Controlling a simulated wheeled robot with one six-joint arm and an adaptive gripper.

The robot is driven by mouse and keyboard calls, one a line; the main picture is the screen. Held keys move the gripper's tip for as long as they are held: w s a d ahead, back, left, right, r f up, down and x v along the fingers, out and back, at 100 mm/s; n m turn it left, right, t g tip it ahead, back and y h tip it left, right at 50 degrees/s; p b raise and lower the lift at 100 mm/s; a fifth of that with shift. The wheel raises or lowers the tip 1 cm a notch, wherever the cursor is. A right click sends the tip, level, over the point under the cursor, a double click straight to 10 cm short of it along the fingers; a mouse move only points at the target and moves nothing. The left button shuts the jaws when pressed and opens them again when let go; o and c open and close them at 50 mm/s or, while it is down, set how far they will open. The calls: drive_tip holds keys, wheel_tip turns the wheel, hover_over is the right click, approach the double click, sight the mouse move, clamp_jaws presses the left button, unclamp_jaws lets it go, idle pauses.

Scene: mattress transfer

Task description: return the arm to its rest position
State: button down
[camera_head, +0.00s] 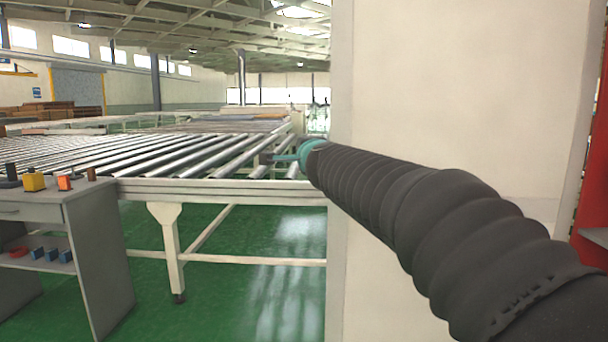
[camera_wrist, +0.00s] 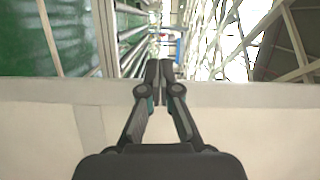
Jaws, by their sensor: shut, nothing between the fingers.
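My arm, in a black ribbed sleeve, reaches from the lower right of the head view toward the middle. At its far end a small teal part of my gripper (camera_head: 287,158) shows in front of the roller conveyor. In the wrist view my gripper (camera_wrist: 159,68) is shut, its two dark fingertips together with nothing between them. Its fingers stand out against a pale wall or pillar and the hall beyond.
A wide cream pillar (camera_head: 440,90) stands right beside my arm. A roller conveyor (camera_head: 230,187) runs across the left and middle. A grey desk (camera_head: 95,230) with small coloured blocks stands at the left. The green floor (camera_head: 230,300) is clear in front of the conveyor.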

drive_tip(key=s+a+f+n+g+y, duration=0.25)
drive_tip(key=a+f+n, duration=0.2)
drive_tip(key=f, duration=0.35)
drive_tip(key=s+d+f+n+g, duration=0.1)
drive_tip(key=s+f+n+g, duration=0.55)
drive_tip(key=s+f, duration=0.5)
drive_tip(key=s+d+f+n+g+h, duration=0.1)
drive_tip(key=s+d+f, duration=0.3)
drive_tip(key=s, duration=0.5)
drive_tip(key=s+d+f+n+g+h, duration=0.1)
drive_tip(key=s+d+f+n+h, duration=0.1)
drive_tip(key=s+d+f, duration=0.3)
drive_tip(key=s+d+f+n+g+h, duration=0.1)
drive_tip(key=s+d+f, duration=0.3)
drive_tip(key=s, duration=0.9)
drive_tip(key=d+h, duration=0.1)
drive_tip(key=d, duration=0.2)
drive_tip(key=shift+s+f+n, duration=0.2)
drive_tip(key=shift+s+n, duration=0.1)
drive_tip(key=shift+s, duration=0.1)
drive_tip(key=shift+a, duration=0.1)
